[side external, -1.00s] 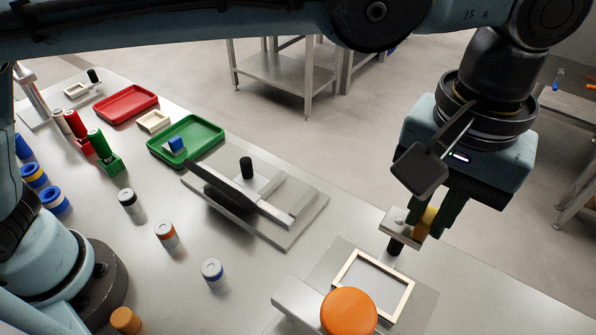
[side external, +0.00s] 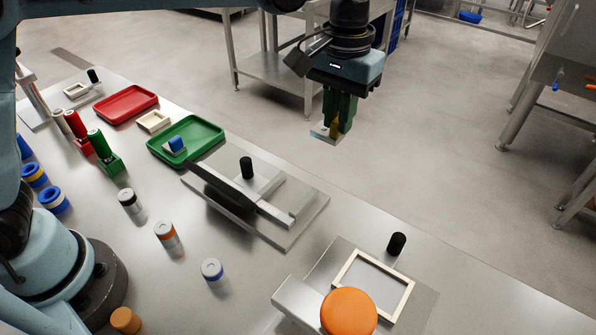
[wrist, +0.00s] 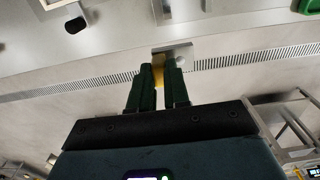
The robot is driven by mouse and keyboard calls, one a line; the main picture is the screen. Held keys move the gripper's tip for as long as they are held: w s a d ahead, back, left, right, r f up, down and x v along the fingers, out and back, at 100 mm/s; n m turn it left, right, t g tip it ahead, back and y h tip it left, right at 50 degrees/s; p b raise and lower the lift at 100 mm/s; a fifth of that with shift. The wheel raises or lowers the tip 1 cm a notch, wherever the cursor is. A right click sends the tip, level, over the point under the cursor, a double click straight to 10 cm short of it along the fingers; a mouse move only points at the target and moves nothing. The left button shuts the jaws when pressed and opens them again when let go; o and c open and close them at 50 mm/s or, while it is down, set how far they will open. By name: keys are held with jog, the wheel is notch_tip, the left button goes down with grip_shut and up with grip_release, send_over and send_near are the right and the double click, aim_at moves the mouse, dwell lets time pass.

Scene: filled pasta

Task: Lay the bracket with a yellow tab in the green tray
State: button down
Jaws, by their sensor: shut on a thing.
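My gripper (side external: 340,118) is raised in the air beyond the far edge of the table in the side external view. It is shut on a metal bracket with a yellow tab (side external: 325,132). In the wrist view the yellow tab sits between the green fingers and the bracket's grey plate (wrist: 176,51) shows past their tips. The green tray (side external: 211,129) lies on the table to the left of my gripper, with a small blue and white piece (side external: 176,145) inside it. A corner of a green thing (wrist: 310,5) shows at the wrist view's top right.
A grey fixture (side external: 292,232) with a long dark bar and black knob (side external: 246,167) stands between tray and front right. A red tray (side external: 126,104) lies beyond the green one. A frame fixture (side external: 408,300) with an orange knob (side external: 349,311) is at the front. Several small cylinders stand left.

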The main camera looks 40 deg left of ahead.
jog(key=w+a+f, duration=0.1)
jog(key=a+f, duration=0.1)
jog(key=a, duration=0.7)
jog(key=w+a+f, duration=0.1)
jog(key=w+a, duration=0.1)
jog(key=a, duration=0.8)
jog(key=s+a+f, duration=0.1)
jog(key=s+a, duration=0.1)
jog(key=a, duration=0.6)
jog(key=s+a+f, duration=0.2)
jog(key=s+a, duration=0.1)
jog(key=a, duration=0.4)
jog(key=shift+s+a, duration=0.35)
jog(key=shift+f, duration=3.3)
jog(key=shift+f, duration=0.55)
jog(key=c, duration=1)
grip_release()
